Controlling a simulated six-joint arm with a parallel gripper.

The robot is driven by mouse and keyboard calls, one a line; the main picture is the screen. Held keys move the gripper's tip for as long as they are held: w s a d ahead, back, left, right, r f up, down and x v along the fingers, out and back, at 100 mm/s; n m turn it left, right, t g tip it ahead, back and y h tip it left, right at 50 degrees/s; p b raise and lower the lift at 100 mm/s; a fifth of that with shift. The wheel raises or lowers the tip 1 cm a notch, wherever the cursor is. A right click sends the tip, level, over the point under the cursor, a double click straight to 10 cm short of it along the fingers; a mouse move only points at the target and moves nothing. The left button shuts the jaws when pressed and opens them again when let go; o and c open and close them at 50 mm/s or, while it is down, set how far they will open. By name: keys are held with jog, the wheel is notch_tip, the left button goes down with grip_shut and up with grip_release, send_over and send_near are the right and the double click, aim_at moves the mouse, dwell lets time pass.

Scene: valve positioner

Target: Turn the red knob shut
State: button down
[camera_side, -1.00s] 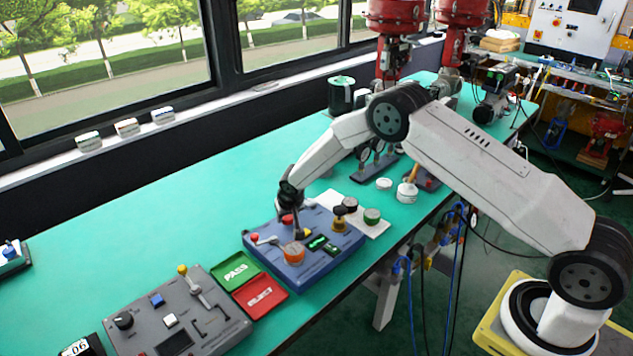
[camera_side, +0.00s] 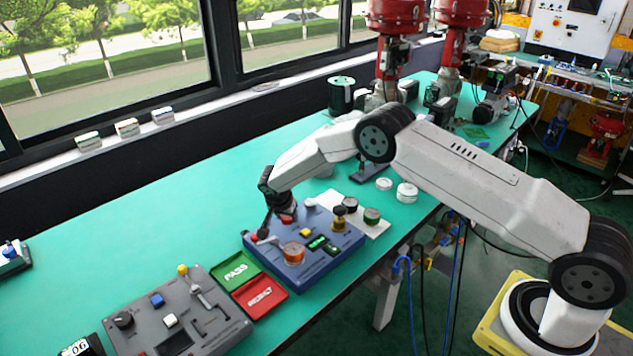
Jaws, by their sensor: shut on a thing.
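The blue valve panel (camera_side: 322,262) lies on the green bench. My gripper (camera_side: 264,235) points down at the panel's left corner. It is shut on the red knob at the end of a small lever there; the fingers hide most of that knob. A red button-like part (camera_side: 287,219) shows just right of the gripper at the panel's back edge. An orange-red round knob (camera_side: 293,252) stands at the panel's front, apart from my gripper.
Green PASS and red REJECT trays (camera_side: 262,292) lie left of the panel. A grey control box (camera_side: 180,315) with a yellow-tipped lever is further left. A white plate (camera_side: 374,226) with black and green knobs is at the right.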

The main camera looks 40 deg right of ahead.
aim_at(280, 230)
jog(key=shift+m+g+h, duration=0.3)
jog(key=shift+m+g, duration=0.4)
jog(key=shift+m, duration=1)
jog(key=shift+c, duration=0.9)
grip_release()
jog(key=v, duration=0.7)
jog(key=shift+r, duration=0.4)
jog(key=shift+a, duration=0.15)
jog(key=shift+r, duration=0.1)
